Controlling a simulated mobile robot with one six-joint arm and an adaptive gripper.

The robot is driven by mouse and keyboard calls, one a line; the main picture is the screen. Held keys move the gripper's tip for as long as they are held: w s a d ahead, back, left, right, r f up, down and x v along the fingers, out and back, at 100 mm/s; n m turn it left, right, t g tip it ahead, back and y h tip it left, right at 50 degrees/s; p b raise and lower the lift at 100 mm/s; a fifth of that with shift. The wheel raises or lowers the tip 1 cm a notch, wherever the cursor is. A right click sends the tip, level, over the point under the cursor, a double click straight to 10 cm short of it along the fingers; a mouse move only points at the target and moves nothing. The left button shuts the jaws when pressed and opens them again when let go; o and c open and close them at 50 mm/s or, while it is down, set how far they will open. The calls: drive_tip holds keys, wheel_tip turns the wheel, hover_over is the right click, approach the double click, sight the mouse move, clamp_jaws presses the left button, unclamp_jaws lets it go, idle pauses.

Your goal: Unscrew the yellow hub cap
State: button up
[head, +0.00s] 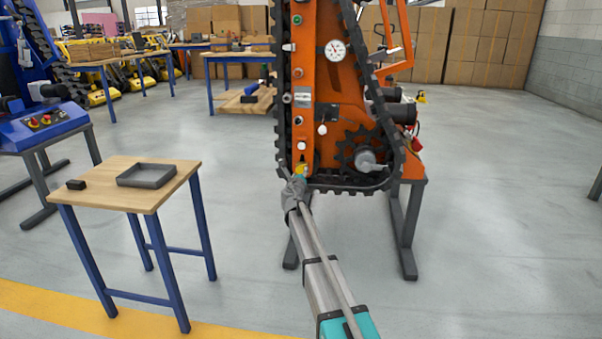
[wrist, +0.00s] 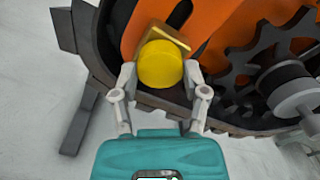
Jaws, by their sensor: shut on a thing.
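The yellow hub cap (wrist: 161,65) is a round cap low on the orange tracked carrier (head: 328,80). In the head view a small part of the yellow cap (head: 301,169) shows just above my gripper. My gripper (wrist: 160,82) has one finger on each side of the cap and is shut on it. A yellow-brown edge (wrist: 168,38) shows just behind the cap. In the head view my gripper (head: 297,180) and arm hide part of the carrier's lower edge.
Black track and a toothed sprocket (head: 362,152) lie right of the cap. A wooden table (head: 135,198) at left holds a grey tray (head: 147,185) and a small dark block (head: 76,184). Dark stand legs (head: 405,235) support the carrier. The floor at right is clear.

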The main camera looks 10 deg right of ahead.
drive_tip(key=shift+w+n, duration=0.1)
drive_tip(key=shift+n, duration=1.3)
drive_tip(key=shift+n, duration=2.3)
drive_tip(key=o, duration=0.9)
drive_tip(key=shift+o, duration=0.2)
drive_tip(key=shift+m, duration=0.3)
